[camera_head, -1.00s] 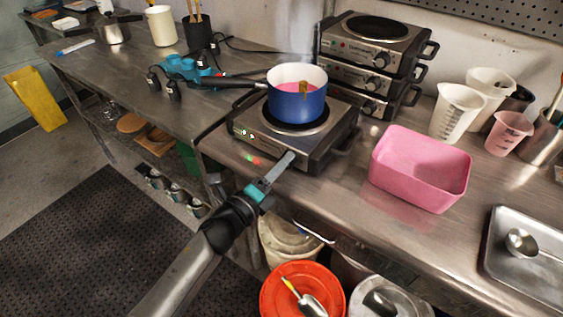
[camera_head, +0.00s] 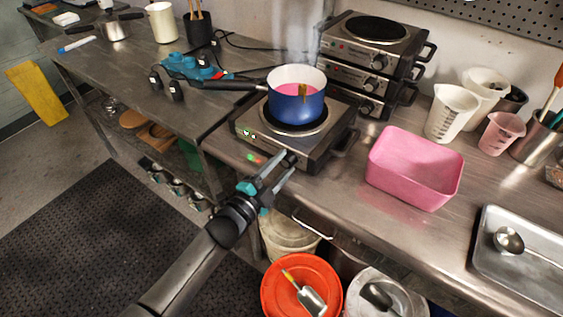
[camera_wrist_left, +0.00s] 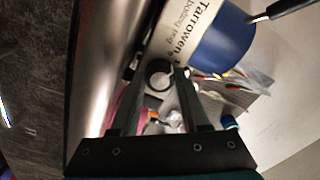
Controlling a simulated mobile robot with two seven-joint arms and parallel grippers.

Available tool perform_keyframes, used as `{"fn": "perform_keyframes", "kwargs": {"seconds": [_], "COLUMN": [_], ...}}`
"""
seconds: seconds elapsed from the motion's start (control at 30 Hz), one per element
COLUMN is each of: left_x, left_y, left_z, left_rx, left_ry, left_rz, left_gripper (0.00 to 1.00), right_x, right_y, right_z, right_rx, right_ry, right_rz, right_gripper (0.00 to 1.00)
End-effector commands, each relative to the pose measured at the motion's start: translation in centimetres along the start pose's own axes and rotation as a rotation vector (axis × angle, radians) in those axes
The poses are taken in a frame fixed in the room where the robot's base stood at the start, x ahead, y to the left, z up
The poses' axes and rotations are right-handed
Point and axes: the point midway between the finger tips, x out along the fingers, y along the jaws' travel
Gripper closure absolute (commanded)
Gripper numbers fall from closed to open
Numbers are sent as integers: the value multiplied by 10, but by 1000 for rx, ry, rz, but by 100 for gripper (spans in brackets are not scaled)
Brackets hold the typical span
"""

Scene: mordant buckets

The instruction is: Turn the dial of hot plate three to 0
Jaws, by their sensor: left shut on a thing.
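The hot plate (camera_head: 262,146) under the blue pot (camera_head: 297,105) stands at the table's front edge. Its dial (camera_head: 291,157) is on the front panel's right part, mostly hidden by my fingers. My left gripper (camera_head: 287,162) reaches up from below and is shut on the dial, one finger on each side. In the left wrist view the dial (camera_wrist_left: 159,73) is a dark round knob between the fingertips, beside the printed front panel (camera_wrist_left: 185,32). The dial's setting cannot be read. Green and red lights show on the panel's left part. My right gripper is not in view.
The pot holds pink liquid, and its handle points left. A pink tub (camera_head: 415,168) stands to the right. Stacked hot plates (camera_head: 372,60) stand behind. An orange bucket (camera_head: 300,285) is below the table edge. A metal tray (camera_head: 525,255) lies at the right.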

Motion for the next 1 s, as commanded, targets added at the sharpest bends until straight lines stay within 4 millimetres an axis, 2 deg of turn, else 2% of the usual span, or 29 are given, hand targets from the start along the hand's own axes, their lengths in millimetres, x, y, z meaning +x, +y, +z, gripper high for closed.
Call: {"fn": "perform_keyframes", "kwargs": {"seconds": [0.2, 0.5, 1.0], "left_x": [0, 0, 0], "left_y": [0, 1, 1], "left_z": [0, 0, 0], "left_rx": [-187, -372, -461], "left_ry": [-1, 0, 0], "left_rz": [3, 2, 1], "left_gripper": [100, 100, 100], "right_x": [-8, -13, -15], "right_y": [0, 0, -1], "right_z": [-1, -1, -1], "right_rx": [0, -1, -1], "right_ry": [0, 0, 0], "right_rz": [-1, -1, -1], "right_gripper": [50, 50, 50]}}
